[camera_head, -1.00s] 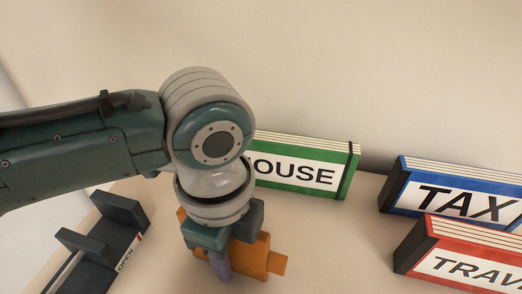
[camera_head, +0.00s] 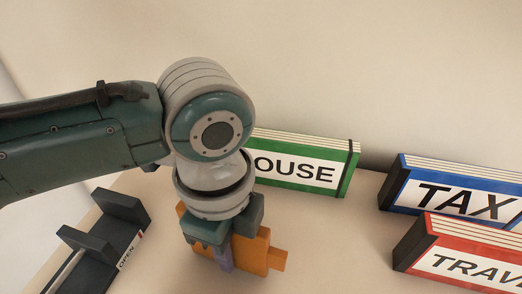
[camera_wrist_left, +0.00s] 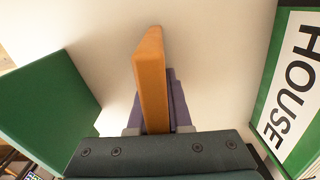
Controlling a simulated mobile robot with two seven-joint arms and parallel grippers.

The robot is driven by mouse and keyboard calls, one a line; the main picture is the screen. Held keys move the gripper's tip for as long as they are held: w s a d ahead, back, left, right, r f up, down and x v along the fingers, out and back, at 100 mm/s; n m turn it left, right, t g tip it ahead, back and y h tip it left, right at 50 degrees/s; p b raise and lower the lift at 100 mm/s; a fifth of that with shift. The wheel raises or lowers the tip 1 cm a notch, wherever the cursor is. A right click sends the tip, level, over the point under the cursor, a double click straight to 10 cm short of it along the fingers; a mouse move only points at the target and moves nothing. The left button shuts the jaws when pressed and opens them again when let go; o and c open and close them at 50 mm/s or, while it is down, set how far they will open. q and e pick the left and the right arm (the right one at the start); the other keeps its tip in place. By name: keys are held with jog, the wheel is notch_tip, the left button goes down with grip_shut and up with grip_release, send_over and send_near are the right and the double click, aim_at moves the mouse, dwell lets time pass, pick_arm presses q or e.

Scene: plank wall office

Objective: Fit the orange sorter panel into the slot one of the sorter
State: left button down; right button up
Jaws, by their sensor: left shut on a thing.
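The orange sorter panel (camera_head: 252,251) is held upright below my left gripper (camera_head: 224,248), with a small tab sticking out at its right. In the left wrist view the panel (camera_wrist_left: 151,75) shows edge-on between the purple fingers, which are shut on it. The dark grey sorter (camera_head: 122,208) is at the lower left in the head view, cut off by the frame, with upright dividers and an "OPEN" label. The panel is apart from it, to its right. I cannot tell which slot is slot one. My right gripper is not in view.
A green "HOUSE" binder (camera_head: 305,170) lies behind and right of the panel, also in the left wrist view (camera_wrist_left: 290,85). A blue "TAX" binder (camera_head: 460,195) and a red "TRAVEL" binder (camera_head: 465,250) lie at the right. Bare table (camera_head: 340,245) shows between. A green slab (camera_wrist_left: 50,110) is left in the wrist view.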

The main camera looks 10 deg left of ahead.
pick_arm(q)
notch_tip(320, 180, up, 20)
jog(key=p, duration=0.5)
jog(key=shift+f, duration=0.25)
jog(key=c, duration=1.4)
grip_release()
grip_shut()
